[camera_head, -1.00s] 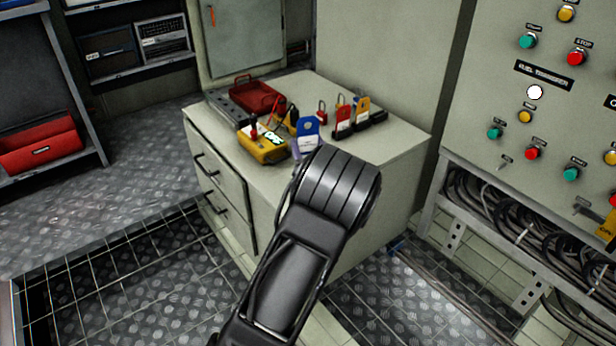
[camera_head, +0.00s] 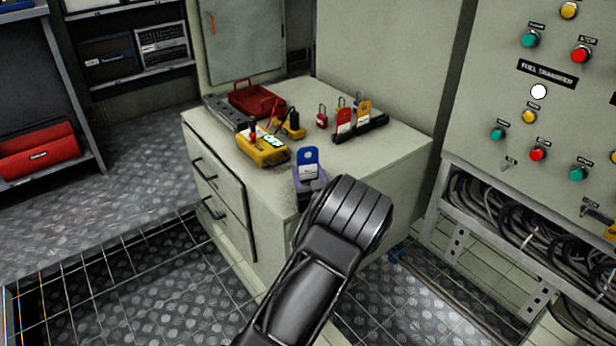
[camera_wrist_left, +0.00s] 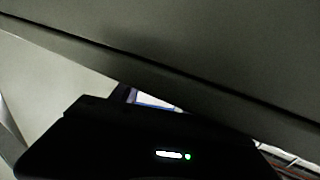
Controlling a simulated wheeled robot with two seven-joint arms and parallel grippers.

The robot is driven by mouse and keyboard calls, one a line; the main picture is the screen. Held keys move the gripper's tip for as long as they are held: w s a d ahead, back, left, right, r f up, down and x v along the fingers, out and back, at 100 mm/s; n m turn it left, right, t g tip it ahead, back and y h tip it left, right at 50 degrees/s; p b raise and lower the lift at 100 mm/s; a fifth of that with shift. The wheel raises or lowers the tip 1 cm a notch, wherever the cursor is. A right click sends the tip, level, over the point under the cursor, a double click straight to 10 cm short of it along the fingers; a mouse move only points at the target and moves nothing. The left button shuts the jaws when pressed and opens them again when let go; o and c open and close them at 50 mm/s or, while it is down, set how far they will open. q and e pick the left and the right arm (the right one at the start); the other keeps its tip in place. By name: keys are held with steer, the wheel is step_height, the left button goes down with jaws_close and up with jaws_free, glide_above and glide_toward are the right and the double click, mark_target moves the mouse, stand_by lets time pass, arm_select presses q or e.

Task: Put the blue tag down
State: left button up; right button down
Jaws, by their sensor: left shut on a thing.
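The blue tag (camera_head: 308,157), with a white label on its lower part, stands upright in my left gripper (camera_head: 309,180). The gripper is shut on it near the front edge of the cabinet top. Its jaws are partly hidden behind my dark arm, and I cannot tell whether the tag touches the top. In the left wrist view, a small white and blue piece that looks like the tag (camera_wrist_left: 155,101) shows past my dark gripper body. My right gripper is not in view.
The top's middle is clear. A control panel (camera_head: 560,120) stands at right.

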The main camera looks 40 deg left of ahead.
arm_select(q)
steer(key=shift+f, duration=0.15)
steer(key=o, duration=1.2)
steer(key=shift+r, duration=0.2)
steer(key=shift+d+r, duration=0.1)
steer(key=p+v, duration=0.3)
steer(key=v, duration=0.9)
